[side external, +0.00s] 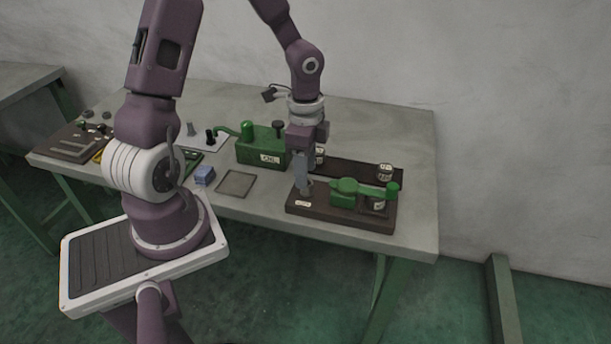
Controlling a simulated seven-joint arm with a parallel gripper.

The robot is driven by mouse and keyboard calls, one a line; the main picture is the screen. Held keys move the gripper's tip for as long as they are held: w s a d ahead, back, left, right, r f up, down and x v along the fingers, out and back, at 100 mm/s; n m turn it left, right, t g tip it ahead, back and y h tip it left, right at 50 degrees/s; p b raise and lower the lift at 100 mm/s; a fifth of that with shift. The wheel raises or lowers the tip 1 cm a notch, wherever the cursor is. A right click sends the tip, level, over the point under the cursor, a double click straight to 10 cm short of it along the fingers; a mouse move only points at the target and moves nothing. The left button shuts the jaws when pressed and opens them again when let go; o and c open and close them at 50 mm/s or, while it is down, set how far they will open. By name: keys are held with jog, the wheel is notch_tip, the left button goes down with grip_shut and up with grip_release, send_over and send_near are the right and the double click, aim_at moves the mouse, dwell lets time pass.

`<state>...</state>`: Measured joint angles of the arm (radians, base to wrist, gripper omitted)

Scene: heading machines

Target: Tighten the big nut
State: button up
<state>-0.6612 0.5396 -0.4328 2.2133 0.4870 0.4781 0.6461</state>
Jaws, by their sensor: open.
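My gripper (304,189) points straight down over the left part of a dark brown base board (332,227) near the front of the table. Its fingers are open and reach low, close to the board. I cannot make out a big nut; the fingers may hide it, and that spot is small in the picture. A green device with a lever arm (364,189) is mounted on the same board, to the right of my gripper. I cannot tell whether the fingers touch anything.
A green box (260,147) with a crank stands left of my gripper. A dark strip behind the board carries white-labelled cans, one near its right end (385,171). A blue block (204,176) and a flat square plate (236,182) lie left. The table's back right is clear.

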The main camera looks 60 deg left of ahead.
notch_tip(320, 180, up, 4)
jog(key=shift+r, duration=0.25)
jog(key=shift+r, duration=0.1)
jog(key=s+d+r+n+t, duration=0.5)
jog(key=s+d+r+n, duration=0.4)
jog(key=s+r, duration=0.5)
jog(key=shift+d+r+t, duration=0.3)
jog(key=shift+d+r, duration=0.35)
jog(key=shift+r, duration=0.2)
